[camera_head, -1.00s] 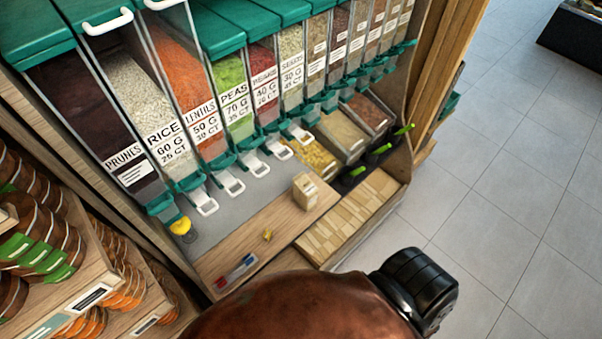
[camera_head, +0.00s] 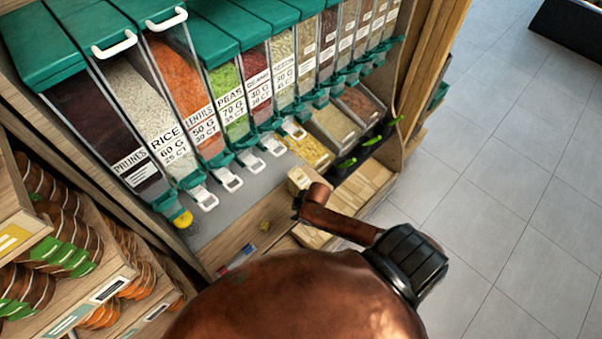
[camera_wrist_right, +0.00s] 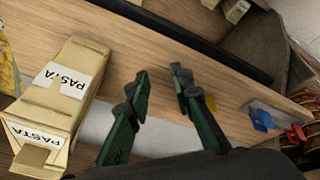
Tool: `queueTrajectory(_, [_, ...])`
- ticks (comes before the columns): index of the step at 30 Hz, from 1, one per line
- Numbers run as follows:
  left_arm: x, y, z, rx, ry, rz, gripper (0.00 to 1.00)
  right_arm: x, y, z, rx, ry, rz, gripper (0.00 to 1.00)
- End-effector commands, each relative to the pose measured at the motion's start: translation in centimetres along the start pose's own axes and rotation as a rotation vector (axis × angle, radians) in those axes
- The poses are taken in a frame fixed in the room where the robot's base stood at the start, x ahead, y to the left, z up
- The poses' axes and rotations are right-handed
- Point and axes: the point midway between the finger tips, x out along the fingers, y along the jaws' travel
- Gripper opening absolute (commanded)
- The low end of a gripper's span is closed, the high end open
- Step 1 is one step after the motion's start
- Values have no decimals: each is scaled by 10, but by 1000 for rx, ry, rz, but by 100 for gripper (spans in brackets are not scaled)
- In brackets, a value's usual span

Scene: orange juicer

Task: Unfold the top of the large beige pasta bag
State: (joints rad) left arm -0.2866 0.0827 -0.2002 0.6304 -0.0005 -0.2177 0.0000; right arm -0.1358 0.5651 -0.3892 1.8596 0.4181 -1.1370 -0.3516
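The beige pasta bag (camera_head: 297,178) stands on the wooden shelf in front of the dispensers in the head view. In the right wrist view the bag (camera_wrist_right: 62,95) is at the left, with PASTA labels on two faces and a folded flap at its near end. My right gripper (camera_head: 308,205) is just in front of the bag in the head view, covering part of it. In the wrist view the right gripper (camera_wrist_right: 161,80) has its green-black fingers apart and empty, to the right of the bag and not touching it. My left gripper is not in view.
Dispensers with green lids and white handles (camera_head: 232,182) line the back. A compartment of flat beige packs (camera_head: 362,188) lies right of the bag. A small yellow object (camera_head: 264,226) and blue and red items (camera_wrist_right: 262,119) are on or by the shelf edge. Jars fill the left shelves.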

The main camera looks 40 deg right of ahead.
Motion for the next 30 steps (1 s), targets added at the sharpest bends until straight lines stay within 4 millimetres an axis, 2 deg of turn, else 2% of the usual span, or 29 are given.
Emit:
queueTrajectory(1, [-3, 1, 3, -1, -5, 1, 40, -12, 17, -12, -78, 2, 3, 21])
queueTrajectory(3, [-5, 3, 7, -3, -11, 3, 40, -26, 32, -25, -186, 1, -8, 21])
queueTrajectory(8, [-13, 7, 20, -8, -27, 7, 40, -68, 72, -44, -452, -34, -40, 21])
queueTrajectory(13, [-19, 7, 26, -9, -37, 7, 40, -115, 109, -45, -674, -100, -80, 21])
queueTrajectory(18, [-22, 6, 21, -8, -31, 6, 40, -148, 131, -37, -790, -150, -113, 21])
queueTrajectory(23, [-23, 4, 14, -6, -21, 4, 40, -157, 138, -33, -826, -168, -128, 21])
queueTrajectory(26, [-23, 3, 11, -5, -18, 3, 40, -148, 137, -30, -827, -168, -132, 21])
queueTrajectory(30, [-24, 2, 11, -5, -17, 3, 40, -127, 136, -27, -826, -168, -131, 21])
